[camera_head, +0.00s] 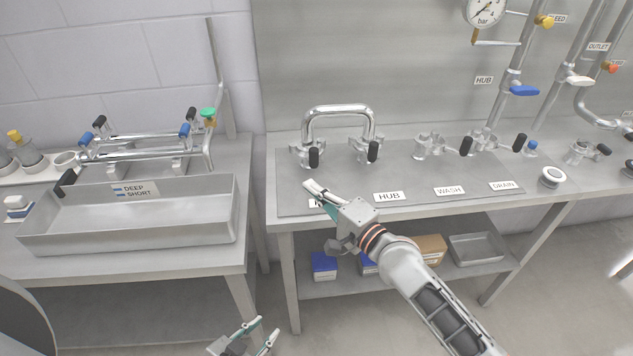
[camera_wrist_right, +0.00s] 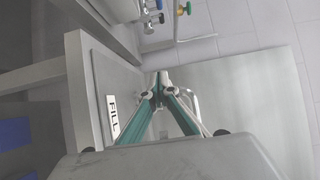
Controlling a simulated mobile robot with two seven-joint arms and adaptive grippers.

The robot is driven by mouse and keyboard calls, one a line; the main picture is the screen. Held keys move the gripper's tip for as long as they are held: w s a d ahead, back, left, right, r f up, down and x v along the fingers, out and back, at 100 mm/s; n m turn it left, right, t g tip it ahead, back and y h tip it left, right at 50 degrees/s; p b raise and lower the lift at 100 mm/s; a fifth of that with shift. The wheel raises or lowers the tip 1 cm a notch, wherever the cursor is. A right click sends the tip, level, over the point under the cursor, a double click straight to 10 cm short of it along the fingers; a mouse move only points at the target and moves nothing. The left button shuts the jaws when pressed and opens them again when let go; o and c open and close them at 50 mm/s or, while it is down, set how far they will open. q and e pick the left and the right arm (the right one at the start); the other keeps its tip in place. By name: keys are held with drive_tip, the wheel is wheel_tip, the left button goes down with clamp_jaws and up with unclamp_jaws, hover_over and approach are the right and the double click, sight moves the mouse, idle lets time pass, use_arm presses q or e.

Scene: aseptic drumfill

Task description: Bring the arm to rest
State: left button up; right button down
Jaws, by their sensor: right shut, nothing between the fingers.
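My right gripper (camera_head: 314,190) reaches in from the lower right, over the front edge of the steel bench. Its fingers are shut with nothing between them; in the right wrist view the fingertips (camera_wrist_right: 163,80) meet. It partly covers the FILL label (camera_wrist_right: 113,117), and I cannot tell its exact height above the bench top. My left gripper (camera_head: 267,327) is low at the bottom of the head view, in front of the benches, with its two fingers apart and empty.
A curved steel pipe (camera_head: 338,110) with black-handled clamps stands behind the right gripper. HUB (camera_head: 388,197), WASH (camera_head: 449,191) and DRAIN (camera_head: 506,186) labels line the bench (camera_head: 430,210). A steel tray (camera_head: 130,235) sits on the left table. Boxes lie on the shelf below. Open floor lies in front.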

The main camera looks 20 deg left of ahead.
use_arm(q)
drive_tip(key=shift+s+d+f, duration=0.25)
drive_tip(key=shift+s+d, duration=0.05)
drive_tip(key=shift+s, duration=0.35)
use_arm(e)
drive_tip(key=shift+s+d, duration=0.15)
drive_tip(key=shift+s, duration=0.25)
use_arm(q)
drive_tip(key=shift+w+r, duration=0.1)
drive_tip(key=shift+w, duration=0.1)
